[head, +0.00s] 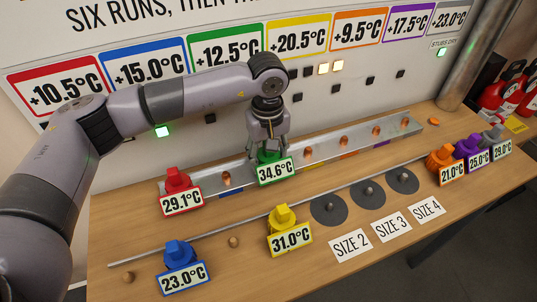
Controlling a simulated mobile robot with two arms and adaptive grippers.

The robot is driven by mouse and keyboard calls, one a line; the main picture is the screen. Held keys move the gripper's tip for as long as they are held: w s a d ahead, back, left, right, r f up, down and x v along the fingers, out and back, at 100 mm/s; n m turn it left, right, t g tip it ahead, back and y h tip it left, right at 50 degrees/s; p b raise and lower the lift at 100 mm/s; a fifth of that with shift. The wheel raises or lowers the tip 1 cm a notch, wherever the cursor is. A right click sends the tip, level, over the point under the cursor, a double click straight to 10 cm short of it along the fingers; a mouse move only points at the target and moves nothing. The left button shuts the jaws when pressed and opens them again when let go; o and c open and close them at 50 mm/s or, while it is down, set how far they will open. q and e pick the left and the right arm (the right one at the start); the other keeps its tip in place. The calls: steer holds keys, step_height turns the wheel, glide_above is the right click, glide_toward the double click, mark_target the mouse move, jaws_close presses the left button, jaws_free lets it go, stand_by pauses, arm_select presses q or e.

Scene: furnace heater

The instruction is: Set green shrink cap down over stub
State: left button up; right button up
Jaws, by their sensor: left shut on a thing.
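My left gripper (268,147) points down over the metal rail (321,158) and is shut on the green shrink cap (263,157). The cap carries a green-framed tag reading 34.6°C. It is at the rail, between a bare copper stub (225,180) to its left and another copper stub (308,156) to its right. Any stub under the green cap is hidden by the cap and tag, so I cannot tell whether it is seated. My right gripper is not in view.
A red cap (176,180) stands at the rail's left end. Blue (179,253) and yellow (283,217) caps stand in front of a thin rod (241,221). Orange (440,157), purple and grey caps stand at the right. Dark size discs (328,210) lie mid-table.

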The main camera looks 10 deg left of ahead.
arm_select(q)
steer(key=shift+f+b, duration=0.25)
steer(key=shift+b, duration=0.15)
steer(key=o, duration=1.3)
step_height(320, 180, up, 12)
steer(key=shift+s+r, duration=0.1)
